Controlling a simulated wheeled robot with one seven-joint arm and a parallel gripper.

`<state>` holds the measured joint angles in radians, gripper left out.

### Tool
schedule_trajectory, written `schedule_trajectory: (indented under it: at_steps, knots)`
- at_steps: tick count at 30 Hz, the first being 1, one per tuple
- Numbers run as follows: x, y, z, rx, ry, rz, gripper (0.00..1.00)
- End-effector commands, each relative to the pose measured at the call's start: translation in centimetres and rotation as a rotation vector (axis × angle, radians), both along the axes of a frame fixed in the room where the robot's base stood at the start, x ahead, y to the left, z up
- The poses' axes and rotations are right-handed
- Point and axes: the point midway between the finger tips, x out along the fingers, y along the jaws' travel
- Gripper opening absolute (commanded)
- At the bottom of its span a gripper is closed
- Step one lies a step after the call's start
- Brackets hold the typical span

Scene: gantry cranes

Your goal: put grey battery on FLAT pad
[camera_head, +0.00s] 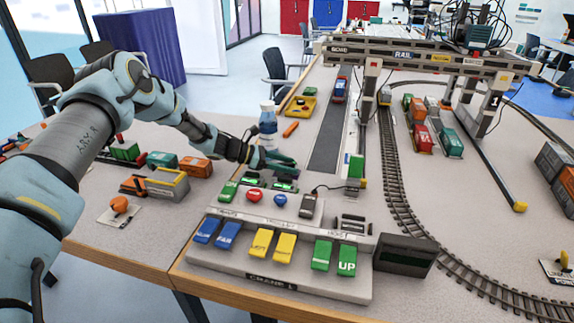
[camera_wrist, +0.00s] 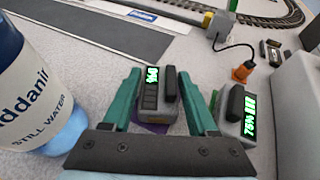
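My gripper (camera_wrist: 160,72) has its two teal fingers spread on either side of a grey battery (camera_wrist: 149,90) with a green lit display and a dark raised block. The battery stands on the table, with a bit of purple under its near end; I see no clear grip on it. A second grey battery (camera_wrist: 248,115) with a green display, seemingly reading 76%, stands just right of the right finger. In the head view my gripper (camera_head: 283,162) hangs over the small devices behind the control panel. I cannot make out a FLAT label in either view.
A water bottle (camera_wrist: 32,95) stands close left of my gripper. The control panel (camera_head: 275,262) with coloured rockers lies in front. Rails (camera_head: 395,190) and the gantry crane (camera_head: 420,55) are to the right.

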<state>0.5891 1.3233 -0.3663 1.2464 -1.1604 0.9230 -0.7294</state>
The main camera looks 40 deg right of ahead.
Motion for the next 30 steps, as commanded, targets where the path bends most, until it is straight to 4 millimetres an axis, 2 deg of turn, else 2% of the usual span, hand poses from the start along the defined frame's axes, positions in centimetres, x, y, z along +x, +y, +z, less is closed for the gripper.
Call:
schedule_trajectory:
  at_steps: [1, 6, 16, 20, 30]
  knots:
    - [0.0, 0.0, 0.0, 0.000, 0.000, 0.000, 0.66]
    - [0.0, 0.0, 0.0, 0.000, 0.000, 0.000, 0.85]
    - [0.0, 0.0, 0.5, -0.001, -0.001, 0.000, 0.85]
    - [1.1, 1.3, 0.9, -0.001, -0.003, 0.002, 0.85]
    - [4.8, 6.7, 3.5, 0.000, -0.002, 0.001, 0.85]
